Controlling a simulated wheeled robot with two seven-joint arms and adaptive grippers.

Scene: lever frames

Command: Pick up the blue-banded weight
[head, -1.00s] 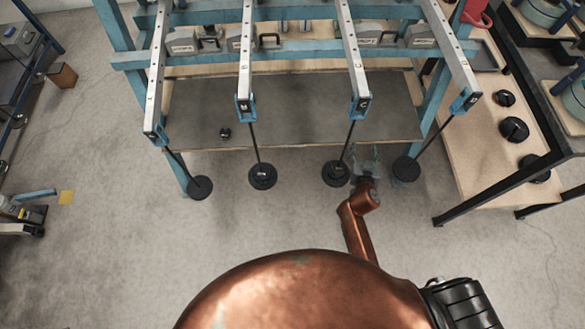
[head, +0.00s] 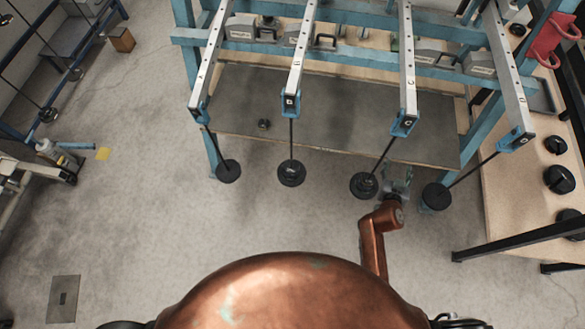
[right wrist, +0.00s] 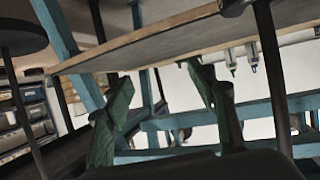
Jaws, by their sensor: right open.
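I cannot make out a blue band on any weight. A small dark weight (head: 264,124) sits on the grey shelf (head: 340,121). Black disc weights hang on rods from the four lever arms: the first (head: 228,172), the second (head: 291,174), the third (head: 363,186) and the fourth (head: 436,197). My right gripper (head: 399,184) is open, between the third and fourth hanging weights and near the shelf's front edge. In the right wrist view its greenish fingers (right wrist: 160,88) stand apart with nothing between them. My left gripper is not in view.
A wooden bench (head: 510,205) on the right carries several black weights (head: 560,179). The blue frame (head: 478,138) has uprights close to my right arm. Hanging rods stand on both sides of that gripper. Open floor (head: 150,215) lies to the left.

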